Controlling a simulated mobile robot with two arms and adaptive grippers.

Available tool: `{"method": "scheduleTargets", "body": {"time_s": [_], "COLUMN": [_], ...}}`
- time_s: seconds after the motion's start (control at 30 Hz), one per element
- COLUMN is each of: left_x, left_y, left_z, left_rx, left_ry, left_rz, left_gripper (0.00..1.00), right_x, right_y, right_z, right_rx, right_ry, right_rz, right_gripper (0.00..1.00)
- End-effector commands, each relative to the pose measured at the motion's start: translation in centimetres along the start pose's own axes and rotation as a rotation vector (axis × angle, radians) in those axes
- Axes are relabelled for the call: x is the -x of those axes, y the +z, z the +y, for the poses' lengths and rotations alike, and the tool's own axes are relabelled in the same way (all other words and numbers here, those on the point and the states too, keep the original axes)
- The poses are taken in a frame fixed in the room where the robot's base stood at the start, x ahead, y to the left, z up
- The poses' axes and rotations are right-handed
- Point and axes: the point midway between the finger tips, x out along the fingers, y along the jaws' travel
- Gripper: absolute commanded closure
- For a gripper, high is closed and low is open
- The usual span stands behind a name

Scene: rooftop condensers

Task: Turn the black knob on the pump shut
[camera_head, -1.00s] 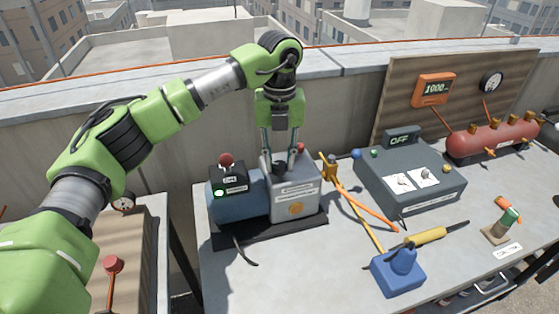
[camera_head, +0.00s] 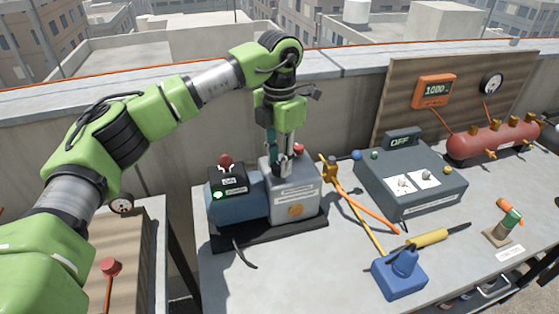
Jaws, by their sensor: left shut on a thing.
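The pump is a blue and grey unit (camera_head: 294,208) on a black base, standing on the table in the middle of the view. My left gripper (camera_head: 280,168) points straight down onto the top of the grey block. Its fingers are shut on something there. The black knob is not clearly visible; the fingers hide the spot between them. A red knob sits just right of the fingers, and another red knob (camera_head: 226,161) tops the black switch box with a lit green button on the pump's left. My right gripper is out of view.
An orange-handled valve with hoses (camera_head: 331,169) stands right of the pump. Further right are a grey box reading OFF (camera_head: 410,178), a red tank (camera_head: 494,138), a blue torch base (camera_head: 398,275) and a yellow-handled tool (camera_head: 428,237). A low wall (camera_head: 155,150) runs behind.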

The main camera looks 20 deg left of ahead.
Motion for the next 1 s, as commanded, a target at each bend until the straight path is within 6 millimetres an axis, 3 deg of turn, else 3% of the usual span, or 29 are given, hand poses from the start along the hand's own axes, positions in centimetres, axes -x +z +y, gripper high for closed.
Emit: {"method": "scheduleTargets", "body": {"time_s": [0.33, 0.87, 0.9, 0.97, 1.0], "left_x": [0.05, 0.06, 0.06, 0.06, 0.06], "left_y": [0.02, 0.02, 0.02, 0.02, 0.02], "left_z": [0.02, 0.02, 0.02, 0.01, 0.01], "left_rx": [-0.140, -0.166, -0.166, -0.166, -0.166], "left_ry": [0.000, 0.001, 0.001, 0.001, 0.001], "left_rz": [-0.001, -0.001, -0.001, -0.001, -0.001], "left_gripper": [0.97, 0.97, 0.73, 0.59, 0.59], "right_x": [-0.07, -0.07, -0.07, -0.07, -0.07], "right_y": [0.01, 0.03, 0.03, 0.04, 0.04], "right_z": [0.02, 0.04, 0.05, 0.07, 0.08], "right_rx": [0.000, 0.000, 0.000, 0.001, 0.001], "right_ry": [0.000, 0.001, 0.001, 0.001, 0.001], "right_rz": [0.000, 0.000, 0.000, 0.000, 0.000], "right_gripper": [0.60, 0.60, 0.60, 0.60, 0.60]}}
